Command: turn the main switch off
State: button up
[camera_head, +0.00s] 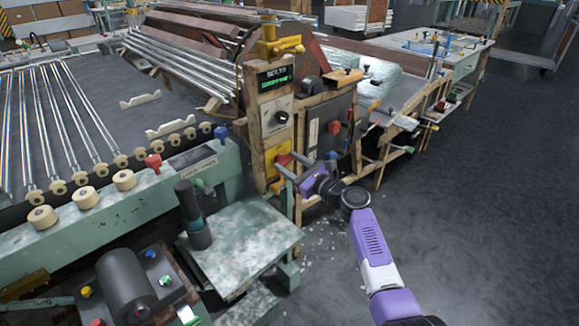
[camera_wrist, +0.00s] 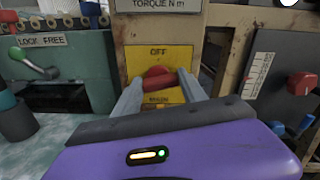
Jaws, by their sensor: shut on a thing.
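The main switch is a red knob (camera_wrist: 158,77) on a yellow plate (camera_wrist: 150,58) marked "OFF" above it in the wrist view. In the head view the red knob (camera_head: 283,159) sits low on the narrow wooden panel post. My gripper (camera_wrist: 160,86) reaches straight at the plate, with one grey finger on each side of the knob, and is shut on it. In the head view my gripper (camera_head: 288,167) comes in from the right. The lower part of the knob and the lettering under it are partly hidden by the fingers and gripper body.
Another red knob (camera_wrist: 301,83) with a scale plate is on the dark panel to the right. A green lever marked "LOCK FREE" (camera_wrist: 35,62) is on the left. A green metal table (camera_head: 240,245) stands in front of the post. Open floor (camera_head: 480,210) lies at right.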

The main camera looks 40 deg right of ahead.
jog(key=n+b, duration=0.1)
jog(key=n, duration=0.1)
jog(key=n+b, duration=0.1)
jog(key=shift+a+f+n, duration=0.1)
jog(key=shift+f+n, duration=0.1)
jog(key=shift+n, duration=0.2)
jog(key=n+b, duration=0.3)
jog(key=shift+n, duration=0.3)
jog(key=n+b, duration=0.4)
jog(key=n, duration=0.1)
jog(key=shift+a, duration=0.15)
jog(key=shift+n+b, duration=0.95)
jog(key=shift+n, duration=0.55)
jog(key=o, duration=1.4)
jog(key=shift+c, duration=0.2)
jog(key=shift+r, duration=0.1)
jog(key=shift+s, duration=0.1)
